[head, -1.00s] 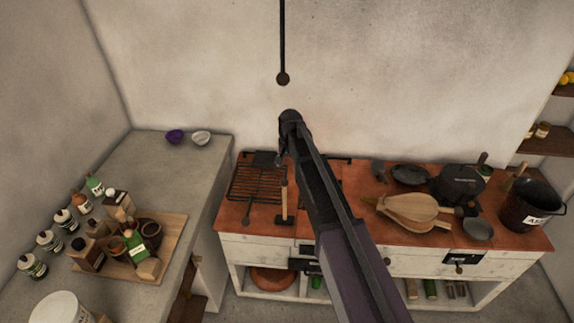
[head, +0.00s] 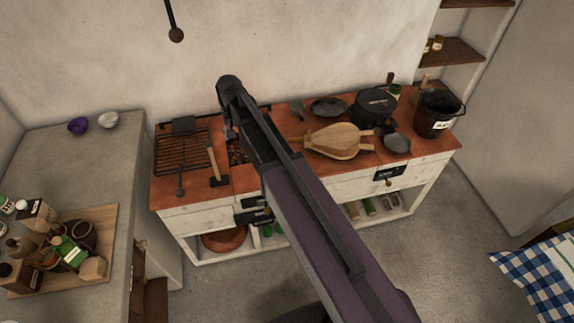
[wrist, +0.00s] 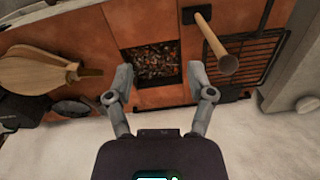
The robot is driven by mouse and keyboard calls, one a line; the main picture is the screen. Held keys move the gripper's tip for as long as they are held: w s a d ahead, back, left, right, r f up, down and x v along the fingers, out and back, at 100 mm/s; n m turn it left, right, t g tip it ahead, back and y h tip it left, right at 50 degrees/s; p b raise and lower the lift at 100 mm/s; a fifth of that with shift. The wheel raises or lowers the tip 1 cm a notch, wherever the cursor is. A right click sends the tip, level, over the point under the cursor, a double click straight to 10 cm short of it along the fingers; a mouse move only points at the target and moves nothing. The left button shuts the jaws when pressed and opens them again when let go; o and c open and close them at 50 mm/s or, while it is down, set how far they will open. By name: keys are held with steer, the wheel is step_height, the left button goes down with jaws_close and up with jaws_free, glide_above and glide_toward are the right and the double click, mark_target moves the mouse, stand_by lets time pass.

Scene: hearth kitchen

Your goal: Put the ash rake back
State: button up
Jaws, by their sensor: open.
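The ash rake looks to be the tool with a pale wooden handle and a black crosspiece (head: 213,162) on the red-tiled hearth top, beside the grill rack. In the wrist view its wooden handle (wrist: 225,58) points up towards the camera, with the dark head below. My gripper (wrist: 161,75) is open and empty above the hearth, over the square ember pit (wrist: 151,62). The rake is just outside the right finger in that view. In the head view my arm hides most of the gripper and part of the pit.
The grill rack (head: 184,150) lies left of the rake. Bellows (head: 338,141), a black pot (head: 374,106) and a labelled dark bucket (head: 436,116) stand to the right. A dark rod with a knob (head: 176,33) hangs against the wall. A grey counter (head: 85,160) is at left.

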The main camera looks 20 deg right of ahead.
steer(key=s+d+n, duration=0.1)
steer(key=s+d, duration=1.2)
steer(key=s, duration=0.5)
steer(key=shift+n, duration=0.3)
